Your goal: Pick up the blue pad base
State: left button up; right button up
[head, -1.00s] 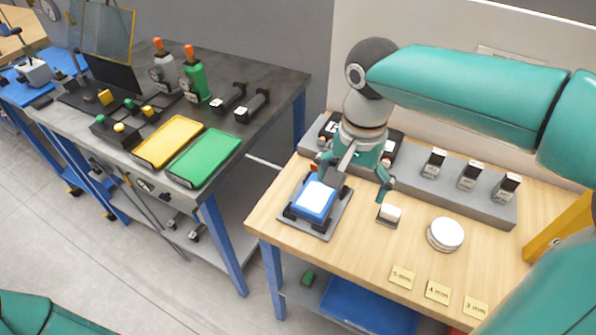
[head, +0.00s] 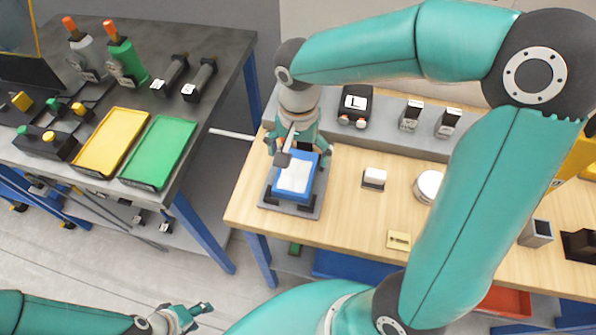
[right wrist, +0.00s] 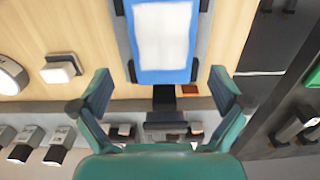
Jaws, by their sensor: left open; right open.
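The blue pad base (head: 290,195) carries a white pad (head: 296,172) and sits in a grey fixture (head: 314,207) on the wooden table. It also shows at the top of the right wrist view (right wrist: 163,76), partly cut off by the frame. My right gripper (head: 298,152) is open at the far end of the base, its fingers spread to either side and pointing down. In the right wrist view, the fingers (right wrist: 160,92) are apart with nothing between them gripped. My left gripper (head: 188,316) is open and empty, low over the floor.
A small white-topped block (head: 374,177) and a stack of white discs (head: 428,186) stand right of the fixture. A grey ledge (head: 385,112) with black devices runs along the back. A dark table (head: 225,60) with yellow and green trays is at the left.

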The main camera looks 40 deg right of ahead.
aim_at(295, 171)
jog(key=shift+a+f+p, duration=0.15)
jog(key=shift+f+p, duration=0.1)
jog(key=shift+f, duration=1.4)
jog(key=shift+a+f+p, duration=0.15)
jog(key=shift+f+p, duration=0.1)
jog(key=shift+f, duration=1.35)
jog(key=c, duration=1.3)
jog(key=shift+o, duration=0.2)
jog(key=shift+r, duration=0.1)
